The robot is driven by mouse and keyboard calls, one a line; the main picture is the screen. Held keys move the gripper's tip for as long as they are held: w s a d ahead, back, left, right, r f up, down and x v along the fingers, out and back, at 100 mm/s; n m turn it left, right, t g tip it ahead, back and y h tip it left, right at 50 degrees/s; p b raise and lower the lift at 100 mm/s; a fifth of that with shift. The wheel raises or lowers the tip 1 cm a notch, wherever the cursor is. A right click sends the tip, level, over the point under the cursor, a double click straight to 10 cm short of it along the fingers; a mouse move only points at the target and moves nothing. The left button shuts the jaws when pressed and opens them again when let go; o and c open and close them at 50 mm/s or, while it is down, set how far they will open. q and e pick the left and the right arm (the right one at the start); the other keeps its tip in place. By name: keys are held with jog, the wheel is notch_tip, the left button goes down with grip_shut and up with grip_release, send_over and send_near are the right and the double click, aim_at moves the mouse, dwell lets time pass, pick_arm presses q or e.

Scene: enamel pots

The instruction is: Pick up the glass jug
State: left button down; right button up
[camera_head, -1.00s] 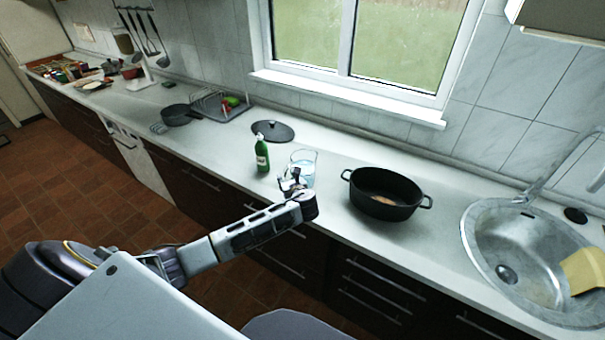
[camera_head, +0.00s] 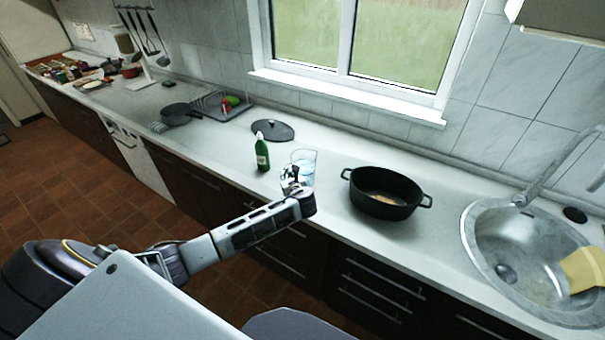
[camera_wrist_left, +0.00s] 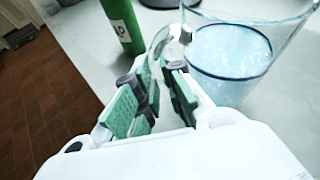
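The glass jug (camera_head: 308,158) stands upright on the counter, clear with pale blue contents. In the left wrist view the jug (camera_wrist_left: 232,62) fills the upper right, and its handle faces my gripper. My left gripper (camera_head: 292,177) is at the jug's near side. In the left wrist view the green-padded fingertips (camera_wrist_left: 164,70) are drawn close together with the clear handle between them. The handle's lower part is partly hidden by the fingers. The jug still rests on the counter. My right gripper is not in view.
A green bottle (camera_head: 262,153) stands close to the left of the jug. A black pot (camera_head: 385,193) is to its right, and a dark lid (camera_head: 272,130) lies behind. The sink (camera_head: 490,250) is at the far right.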

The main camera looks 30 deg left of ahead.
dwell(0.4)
pick_arm(q)
jog(key=shift+r, duration=0.1)
jog(key=shift+w+r, duration=0.1)
jog(key=shift+r, duration=0.2)
dwell(0.4)
jog(key=shift+a+r, duration=0.1)
jog(key=shift+r, duration=0.05)
notch_tip(320, 180, up, 9)
dwell(1.2)
jog(key=shift+r, duration=0.1)
dwell(1.0)
